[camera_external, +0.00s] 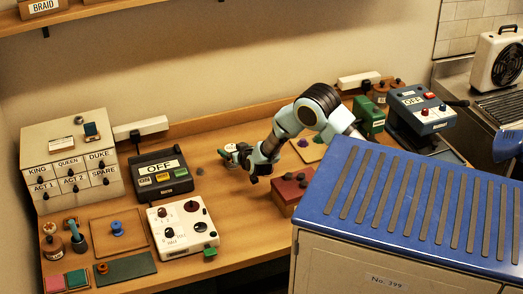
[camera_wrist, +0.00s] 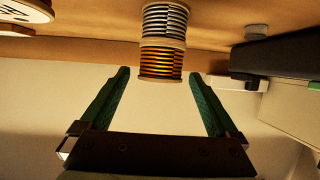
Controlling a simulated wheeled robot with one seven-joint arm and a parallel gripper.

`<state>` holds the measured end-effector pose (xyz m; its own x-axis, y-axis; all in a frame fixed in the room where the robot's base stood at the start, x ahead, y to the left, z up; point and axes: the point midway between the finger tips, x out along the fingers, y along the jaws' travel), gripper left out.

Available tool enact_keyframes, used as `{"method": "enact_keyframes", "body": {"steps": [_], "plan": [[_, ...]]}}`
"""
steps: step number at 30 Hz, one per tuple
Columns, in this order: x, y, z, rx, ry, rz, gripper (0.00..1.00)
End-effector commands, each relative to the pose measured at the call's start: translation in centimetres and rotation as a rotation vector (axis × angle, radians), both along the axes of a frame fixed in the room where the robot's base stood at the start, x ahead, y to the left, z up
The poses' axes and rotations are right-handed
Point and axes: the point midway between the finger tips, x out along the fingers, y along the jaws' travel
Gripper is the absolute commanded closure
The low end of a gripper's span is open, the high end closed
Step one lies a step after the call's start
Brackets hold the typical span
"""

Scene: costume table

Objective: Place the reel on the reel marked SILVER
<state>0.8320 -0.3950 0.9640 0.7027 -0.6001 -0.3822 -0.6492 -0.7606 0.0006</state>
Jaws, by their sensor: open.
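In the wrist view, which shows the table at the top and the wall below, two wound reels form a stack. The silver-grey reel (camera_wrist: 165,20) is at the table end, and the orange-copper reel (camera_wrist: 161,62) sits against its other end, in line with it. I can read no SILVER marking. My gripper (camera_wrist: 160,73) is open, with a green finger on each side of the copper reel's free end and a visible gap to both.
A dark box (camera_wrist: 275,50) stands to the right in the wrist view, near a small grey disc (camera_wrist: 257,32). In the external view, a black switch box (camera_external: 165,176) is left of my gripper and a red-brown box (camera_external: 290,190) is right. The table between has some free room.

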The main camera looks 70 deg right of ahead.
Motion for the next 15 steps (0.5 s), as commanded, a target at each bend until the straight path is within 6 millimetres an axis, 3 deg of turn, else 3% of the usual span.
{"method": "enact_keyframes", "body": {"steps": [5, 15], "plan": [[-0.7, 0.7, 0.6, 0.000, -0.001, 0.001, 0.04], [-5.6, 4.9, 3.2, 0.000, -0.001, 0.002, 0.04]]}}
